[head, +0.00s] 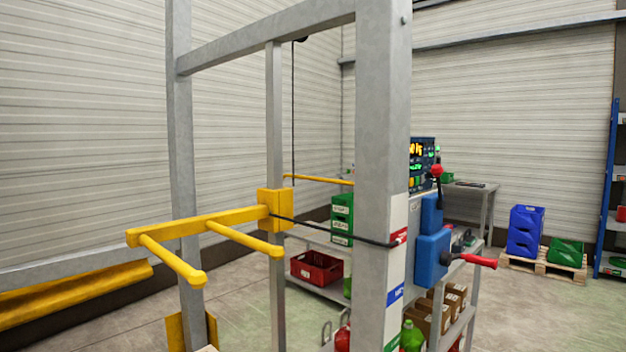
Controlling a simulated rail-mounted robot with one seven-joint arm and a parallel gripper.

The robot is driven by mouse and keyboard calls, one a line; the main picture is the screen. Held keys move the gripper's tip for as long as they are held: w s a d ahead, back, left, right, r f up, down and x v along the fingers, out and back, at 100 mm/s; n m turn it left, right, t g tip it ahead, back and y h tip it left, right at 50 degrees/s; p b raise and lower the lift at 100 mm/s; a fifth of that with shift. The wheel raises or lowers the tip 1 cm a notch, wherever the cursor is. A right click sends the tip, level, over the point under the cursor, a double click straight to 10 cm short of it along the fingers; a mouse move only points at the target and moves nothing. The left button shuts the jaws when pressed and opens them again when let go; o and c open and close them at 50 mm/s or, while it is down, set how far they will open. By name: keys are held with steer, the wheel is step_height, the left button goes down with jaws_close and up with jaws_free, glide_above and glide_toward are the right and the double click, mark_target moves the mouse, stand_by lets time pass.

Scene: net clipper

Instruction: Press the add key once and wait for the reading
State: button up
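A dark panel (422,160) with lit digits stands right of the thick grey post, partly hidden by it. Its upper line glows yellow and its lower line green; the digits are too small and cut off to read. Small coloured keys (415,183) sit low on the panel, and I cannot tell which one is the add key. My gripper is not in view.
A thick grey post (383,130) blocks the middle. A yellow fork-like bar (195,225) juts out at left. A blue box (432,255) with a red-handled lever (478,261) is fixed by the post.

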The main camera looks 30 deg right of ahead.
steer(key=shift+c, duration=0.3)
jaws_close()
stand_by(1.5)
